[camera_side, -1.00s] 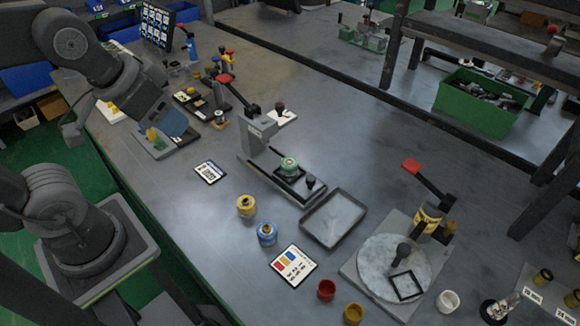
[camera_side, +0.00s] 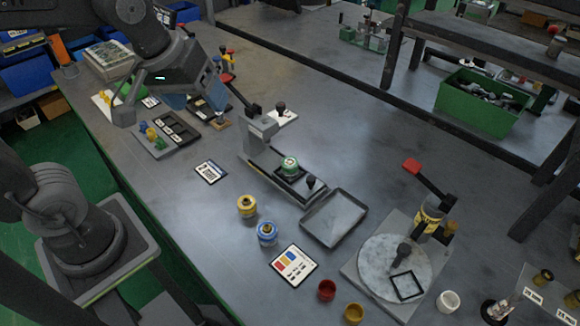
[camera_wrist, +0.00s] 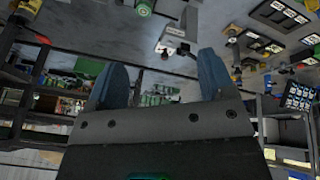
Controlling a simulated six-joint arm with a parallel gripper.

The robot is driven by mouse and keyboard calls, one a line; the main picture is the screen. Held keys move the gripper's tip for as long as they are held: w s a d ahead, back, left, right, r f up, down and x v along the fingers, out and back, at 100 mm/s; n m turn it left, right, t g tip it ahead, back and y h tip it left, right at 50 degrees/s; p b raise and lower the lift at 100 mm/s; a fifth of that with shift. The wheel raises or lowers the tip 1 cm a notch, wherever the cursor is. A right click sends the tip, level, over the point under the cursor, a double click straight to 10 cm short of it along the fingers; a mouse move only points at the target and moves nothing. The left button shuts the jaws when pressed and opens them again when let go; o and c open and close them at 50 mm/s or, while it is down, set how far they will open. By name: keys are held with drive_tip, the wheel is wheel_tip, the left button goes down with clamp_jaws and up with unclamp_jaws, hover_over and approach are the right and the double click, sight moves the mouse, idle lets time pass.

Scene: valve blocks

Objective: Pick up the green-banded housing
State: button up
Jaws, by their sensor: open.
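The green-banded housing (camera_side: 290,166) sits upright in the black nest of a grey clamp fixture (camera_side: 262,135) near the middle of the bench in the side view. In the wrist view a green piece at the top edge (camera_wrist: 145,6), cut off by the frame, appears to be the same housing. My gripper (camera_side: 197,88) is up at the left, well apart from the housing. Its blue fingers also show in the wrist view (camera_wrist: 160,80), spread with nothing between them. The arm hides part of the gripper in the side view.
A yellow-banded housing (camera_side: 247,206) and a blue-banded housing (camera_side: 267,234) stand in front of the fixture. An empty grey tray (camera_side: 334,240) lies to its right. A red-handled press (camera_side: 428,208) stands further right. The fixture's upright and black lever (camera_side: 245,103) rise toward my gripper.

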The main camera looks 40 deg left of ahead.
drive_tip(key=w+d+f+n+g, duration=0.2)
drive_tip(key=w+f+n, duration=0.2)
drive_tip(key=w+n, duration=0.65)
drive_tip(key=n+g, duration=0.2)
drive_tip(key=n, duration=0.7)
hover_over(290, 162)
wheel_tip(290, 162, down, 9)
wheel_tip(290, 162, down, 8)
drive_tip(key=shift+w+d+f, duration=0.1)
drive_tip(key=shift+w+d, duration=0.05)
drive_tip(key=shift+a+f, duration=0.2)
drive_tip(key=shift+f, duration=2.5)
drive_tip(key=c, duration=1.2)
drive_tip(key=shift+r, duration=0.15)
